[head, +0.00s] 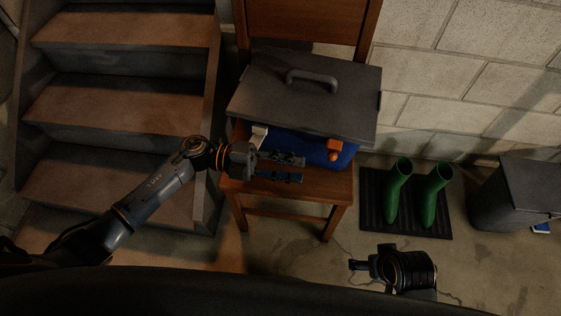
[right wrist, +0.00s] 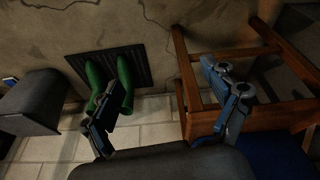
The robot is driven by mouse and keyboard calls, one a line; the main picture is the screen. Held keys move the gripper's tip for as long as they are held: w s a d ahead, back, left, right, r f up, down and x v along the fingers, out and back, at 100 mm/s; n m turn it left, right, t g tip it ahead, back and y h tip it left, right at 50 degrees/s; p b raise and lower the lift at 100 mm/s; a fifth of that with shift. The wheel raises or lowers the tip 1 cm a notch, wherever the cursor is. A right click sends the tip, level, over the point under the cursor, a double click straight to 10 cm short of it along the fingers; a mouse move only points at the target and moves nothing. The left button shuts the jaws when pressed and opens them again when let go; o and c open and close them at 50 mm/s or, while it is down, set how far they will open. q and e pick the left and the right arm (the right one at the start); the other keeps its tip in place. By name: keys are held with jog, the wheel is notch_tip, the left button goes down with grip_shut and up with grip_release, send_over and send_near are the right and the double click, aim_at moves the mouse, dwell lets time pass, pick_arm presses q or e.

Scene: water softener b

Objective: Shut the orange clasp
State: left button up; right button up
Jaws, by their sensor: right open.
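The orange clasp (head: 334,148) is on the front right of a blue tub (head: 312,146) with a dark grey lid (head: 340,100), on a wooden chair. It looks small and dark; I cannot tell its exact angle. My left gripper (head: 303,169) is in front of the tub, left of and slightly below the clasp in the head view, its two fingers apart with nothing between them. My right gripper (right wrist: 160,85) is open and empty; in the head view it shows at the lower right (head: 357,266), away from the tub. The right wrist view does not show the clasp.
The wooden chair (head: 290,192) carries the tub. A white piece (head: 259,136) is at the tub's left front. Wooden stairs (head: 130,110) stand left. Green boots (head: 398,190) on a black mat (head: 373,215) and a grey bin (head: 505,195) stand right. Some floor before the chair is clear.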

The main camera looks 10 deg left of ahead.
pick_arm(q)
jog(key=d, duration=0.5)
jog(key=shift+s+d+p, duration=0.15)
jog(key=shift+d+p, duration=0.2)
grip_shut()
jog(key=shift+c, duration=1)
grip_release()
pick_arm(e)
jog(key=shift+f, duration=1.35)
